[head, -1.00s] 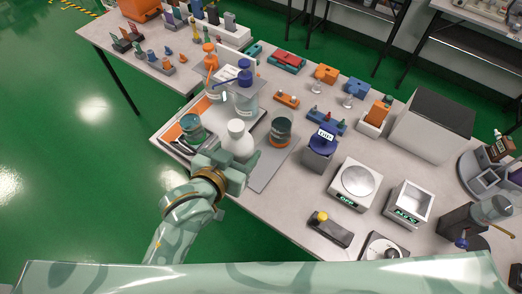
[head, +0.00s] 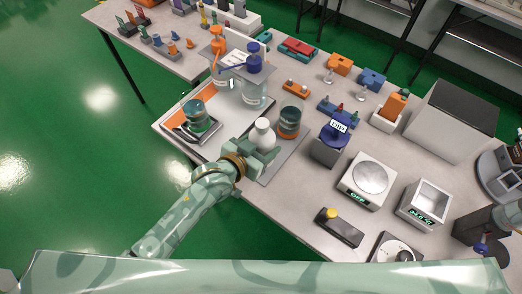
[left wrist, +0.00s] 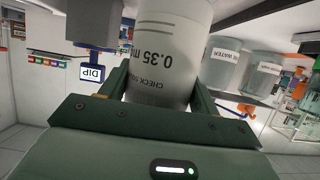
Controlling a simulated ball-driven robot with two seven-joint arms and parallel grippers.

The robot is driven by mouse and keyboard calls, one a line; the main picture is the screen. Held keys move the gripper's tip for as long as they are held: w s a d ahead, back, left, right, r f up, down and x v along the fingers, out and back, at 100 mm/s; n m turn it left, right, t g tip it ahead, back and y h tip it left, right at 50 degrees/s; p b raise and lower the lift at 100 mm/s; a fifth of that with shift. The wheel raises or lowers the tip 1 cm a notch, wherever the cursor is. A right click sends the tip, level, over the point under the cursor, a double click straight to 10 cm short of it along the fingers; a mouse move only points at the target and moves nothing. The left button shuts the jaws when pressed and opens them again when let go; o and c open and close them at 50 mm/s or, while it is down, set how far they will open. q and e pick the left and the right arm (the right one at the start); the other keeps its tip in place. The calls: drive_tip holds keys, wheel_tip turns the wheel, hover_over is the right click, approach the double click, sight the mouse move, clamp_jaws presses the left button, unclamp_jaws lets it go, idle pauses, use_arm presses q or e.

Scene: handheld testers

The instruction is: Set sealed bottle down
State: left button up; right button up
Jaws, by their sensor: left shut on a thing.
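My left gripper (head: 258,157) is shut on the white bottle (head: 262,133), with its fingers on either side. The bottle looks upright, over the grey mat (head: 284,157). I cannot tell whether its base touches the mat. In the left wrist view the bottle (left wrist: 170,45) fills the space between the fingers (left wrist: 158,92) and carries printed text including "0.35"; its top and base are out of that view. My right gripper is not in view.
A teal and orange jar (head: 289,122) stands just right of the bottle. Another jar (head: 197,116) stands in the white tray (head: 217,145) at left. A blue-topped DIP device (head: 332,145) and a round-plate scale (head: 366,179) stand to the right. Clear capped bottles (head: 252,88) stand behind.

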sight(261, 150)
use_arm(q)
drive_tip(key=shift+w+f, duration=0.25)
drive_tip(key=f+b, duration=0.2)
drive_tip(key=f, duration=0.1)
drive_tip(key=shift+w+f, duration=0.2)
drive_tip(key=shift+f, duration=0.1)
drive_tip(key=shift+r, duration=0.1)
drive_tip(key=o, duration=1.4)
drive_tip(key=shift+a, duration=0.1)
